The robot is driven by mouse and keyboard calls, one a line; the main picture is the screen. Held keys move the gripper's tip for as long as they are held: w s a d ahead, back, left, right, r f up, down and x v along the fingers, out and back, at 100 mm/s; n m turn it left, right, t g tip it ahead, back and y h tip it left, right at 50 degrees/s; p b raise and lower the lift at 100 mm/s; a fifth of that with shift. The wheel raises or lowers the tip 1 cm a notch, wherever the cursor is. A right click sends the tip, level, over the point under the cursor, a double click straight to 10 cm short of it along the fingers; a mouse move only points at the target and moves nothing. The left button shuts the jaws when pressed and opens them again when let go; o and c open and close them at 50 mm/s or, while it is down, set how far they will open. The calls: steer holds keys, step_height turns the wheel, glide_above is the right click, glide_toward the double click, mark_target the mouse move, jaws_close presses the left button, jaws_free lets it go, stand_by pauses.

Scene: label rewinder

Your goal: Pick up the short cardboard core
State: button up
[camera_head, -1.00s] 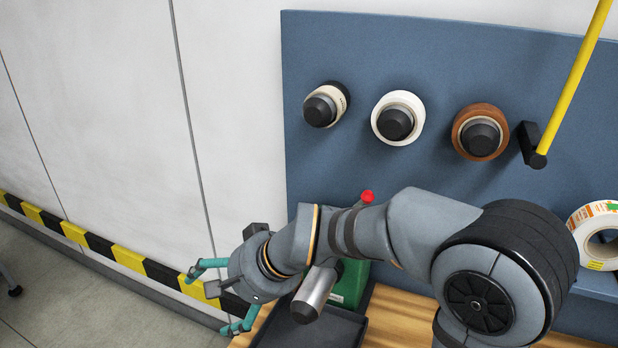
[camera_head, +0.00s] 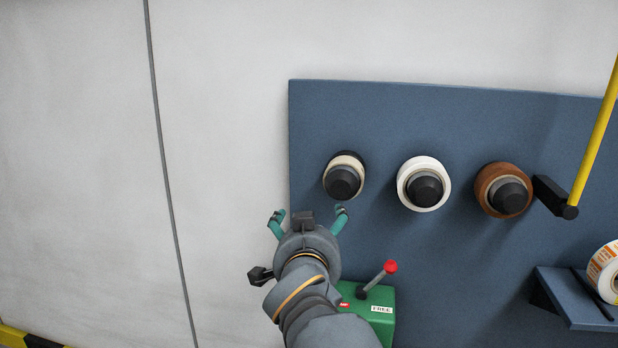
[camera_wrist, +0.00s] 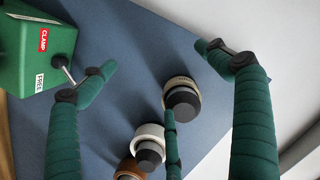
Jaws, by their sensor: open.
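A narrow beige ring, which looks like the short cardboard core (camera_head: 345,160), sits around the left black-capped spindle (camera_head: 341,182) on the blue panel. In the wrist view the beige ring (camera_wrist: 180,82) has faint print on its side. My gripper (camera_head: 309,214) is open and empty, below and left of that spindle in the head view. In the wrist view its green fingers (camera_wrist: 154,58) are spread; one fingertip overlaps the spindle cap (camera_wrist: 183,100) in the picture. I cannot tell whether it touches.
A white roll (camera_head: 424,162) and a brown roll (camera_head: 490,178) sit on the spindles to the right. A green clamp box (camera_head: 378,322) with a red-knobbed lever (camera_head: 390,267) stands below. A yellow bar (camera_head: 596,140) juts at the right. The white wall (camera_head: 220,120) at left is clear.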

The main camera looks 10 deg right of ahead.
mark_target(339, 192)
steer(key=d+r+n+h, duration=0.1)
steer(key=r, duration=0.1)
steer(key=d+r+t+h, duration=0.1)
steer(key=d+r, duration=0.1)
steer(key=d+r+n+h, duration=0.1)
steer(key=d+r, duration=0.1)
steer(key=shift+s+d+n+t, duration=0.25)
steer(key=shift+s+n+t, duration=0.05)
steer(key=shift+s, duration=0.05)
steer(key=shift+w+a+f+b, duration=0.1)
steer(key=shift+w+a+b, duration=0.1)
steer(key=shift+w, duration=0.3)
steer(key=shift+w+a+f+b, duration=0.1)
steer(key=shift+w+b, duration=0.05)
steer(key=shift+w, duration=0.3)
steer(key=shift+w+d+r, duration=0.1)
steer(key=shift+w+d, duration=0.3)
steer(key=shift+w, duration=0.2)
steer(key=shift+w+d+r, duration=0.1)
steer(key=shift+w+d, duration=0.25)
steer(key=shift+w, duration=0.25)
steer(key=shift+w+f, duration=0.1)
steer(key=shift+w, duration=0.45)
steer(key=p+x, duration=0.2)
steer(key=x, duration=0.3)
steer(key=shift+d+f, duration=0.1)
steer(key=shift+s, duration=0.1)
steer(key=c, duration=1.2)
